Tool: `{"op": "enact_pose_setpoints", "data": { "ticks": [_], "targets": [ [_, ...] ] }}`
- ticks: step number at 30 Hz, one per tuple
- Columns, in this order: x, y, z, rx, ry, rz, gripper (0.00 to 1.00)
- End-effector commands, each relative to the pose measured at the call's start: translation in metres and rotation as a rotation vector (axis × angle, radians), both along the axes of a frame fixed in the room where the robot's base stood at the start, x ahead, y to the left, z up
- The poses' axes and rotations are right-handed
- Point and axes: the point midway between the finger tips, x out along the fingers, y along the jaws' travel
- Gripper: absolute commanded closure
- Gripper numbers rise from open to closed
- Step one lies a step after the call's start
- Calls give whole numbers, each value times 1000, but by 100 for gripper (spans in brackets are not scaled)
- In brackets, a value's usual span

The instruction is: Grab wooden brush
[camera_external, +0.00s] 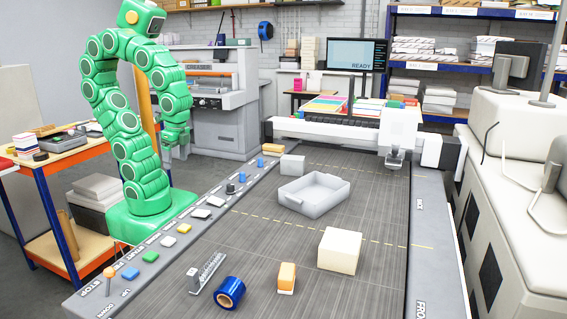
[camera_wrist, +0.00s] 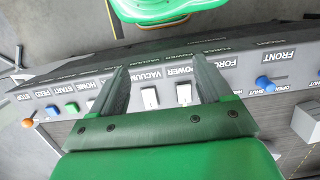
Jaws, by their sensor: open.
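My gripper (camera_external: 176,152) hangs at the far left, beyond the table's left edge and well away from that block. In the wrist view my gripper (camera_wrist: 158,78) is open and empty, with its two fingers apart above the control panel. The block does not show in the wrist view.
Near the block are a blue roll (camera_external: 229,292), a grey metal tool (camera_external: 206,272) and a cream block (camera_external: 340,250). A grey tray (camera_external: 313,191) and a grey cube (camera_external: 292,164) stand farther back. Switches line the left panel (camera_external: 168,241).

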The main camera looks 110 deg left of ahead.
Motion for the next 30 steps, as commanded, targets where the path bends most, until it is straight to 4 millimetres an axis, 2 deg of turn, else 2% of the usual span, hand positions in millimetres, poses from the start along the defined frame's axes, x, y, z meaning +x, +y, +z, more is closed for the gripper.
{"op": "enact_pose_setpoints", "data": {
  "ticks": [3,11,17,25,30],
  "targets": [
    [2,0,17,0,-10,0,21],
    [1,0,40,0,-6,0,21],
    [20,18,40,40,-50,44,21],
    [55,53,43,115,-143,119,21],
    [85,89,49,187,-230,183,21]
  ]
}}
